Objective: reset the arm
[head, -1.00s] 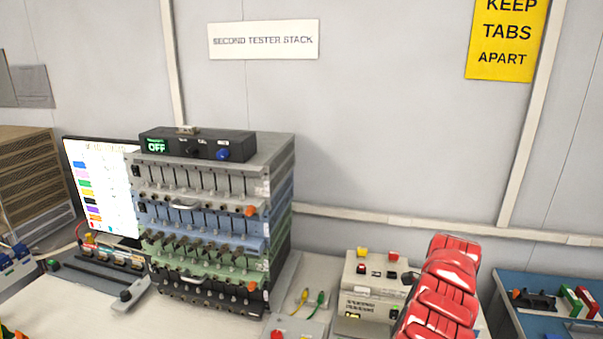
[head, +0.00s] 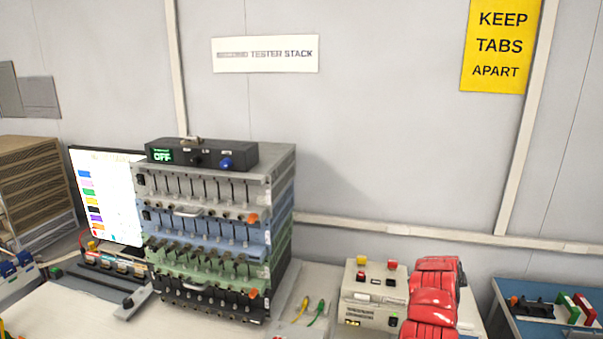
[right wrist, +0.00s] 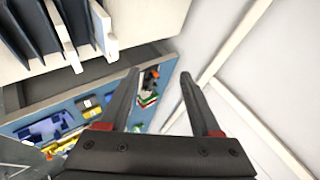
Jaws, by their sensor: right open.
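My right arm (head: 433,300), with red covers, rises at the lower right of the head view. Its gripper is not seen in that view. In the right wrist view my right gripper (right wrist: 162,88) has its two dark fingers spread apart. Nothing is between them. They point toward the white wall and the blue bench. My left arm and gripper are not in view.
A tester stack (head: 215,230) stands on the white bench, beside a screen (head: 105,195). A beige control box (head: 372,292) is close to my right arm. A blue bench (head: 540,310) is at the right. A wooden rack (right wrist: 150,20) is near the right gripper.

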